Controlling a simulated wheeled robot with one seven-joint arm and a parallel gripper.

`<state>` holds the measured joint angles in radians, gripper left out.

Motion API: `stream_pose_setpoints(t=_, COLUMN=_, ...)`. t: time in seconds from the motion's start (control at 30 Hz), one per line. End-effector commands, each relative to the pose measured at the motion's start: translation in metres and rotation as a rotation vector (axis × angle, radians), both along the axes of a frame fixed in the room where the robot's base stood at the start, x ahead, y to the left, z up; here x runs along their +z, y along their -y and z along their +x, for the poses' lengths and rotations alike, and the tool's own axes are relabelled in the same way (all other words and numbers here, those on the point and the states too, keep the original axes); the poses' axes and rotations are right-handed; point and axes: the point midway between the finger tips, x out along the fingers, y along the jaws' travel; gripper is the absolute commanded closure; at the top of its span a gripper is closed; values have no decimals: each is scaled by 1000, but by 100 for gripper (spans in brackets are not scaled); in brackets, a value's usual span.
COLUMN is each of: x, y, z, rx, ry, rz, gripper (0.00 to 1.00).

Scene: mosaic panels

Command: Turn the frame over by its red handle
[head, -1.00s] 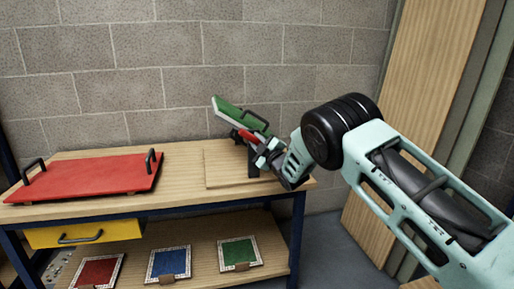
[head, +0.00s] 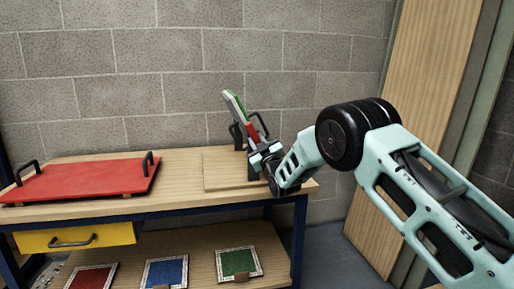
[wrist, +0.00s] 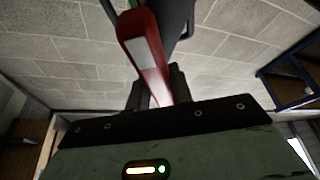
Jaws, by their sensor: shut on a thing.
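The frame (head: 236,104) is tilted steeply, nearly edge-on, above the right end of the workbench in the head view. A green face and a pale edge show. Its red handle (head: 250,131) points down toward my gripper (head: 262,152), which is shut on it. In the wrist view the red handle (wrist: 147,58) runs from the jaws (wrist: 160,92) up to a dark part of the frame. Black supports (head: 237,135) stand behind the frame on a pale wooden board (head: 222,172). Most of the frame's faces are hidden at this angle.
A red panel with black handles (head: 85,181) lies on the left of the bench. A yellow drawer (head: 75,237) is below it. Red, blue and green mosaic panels (head: 238,262) lie on the lower shelf. A block wall (head: 160,75) is close behind.

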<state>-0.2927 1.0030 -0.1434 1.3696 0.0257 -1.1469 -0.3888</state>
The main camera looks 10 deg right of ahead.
Motion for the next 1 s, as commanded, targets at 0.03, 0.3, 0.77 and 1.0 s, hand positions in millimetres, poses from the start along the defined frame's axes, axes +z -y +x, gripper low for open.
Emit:
stream_pose_setpoints(t=0.03, x=-6, y=0, z=0, rx=0, ry=-6, rz=24, gripper=100)
stream_pose_setpoints(t=0.3, x=-5, y=0, z=0, rx=-1, ry=-12, rz=160, gripper=100)
stream_pose_setpoints(t=0.77, x=-5, y=0, z=0, rx=0, ry=-24, rz=389, gripper=100)
stream_pose_setpoints(t=1.0, x=-6, y=0, z=0, rx=-1, ry=-32, rz=508, gripper=100)
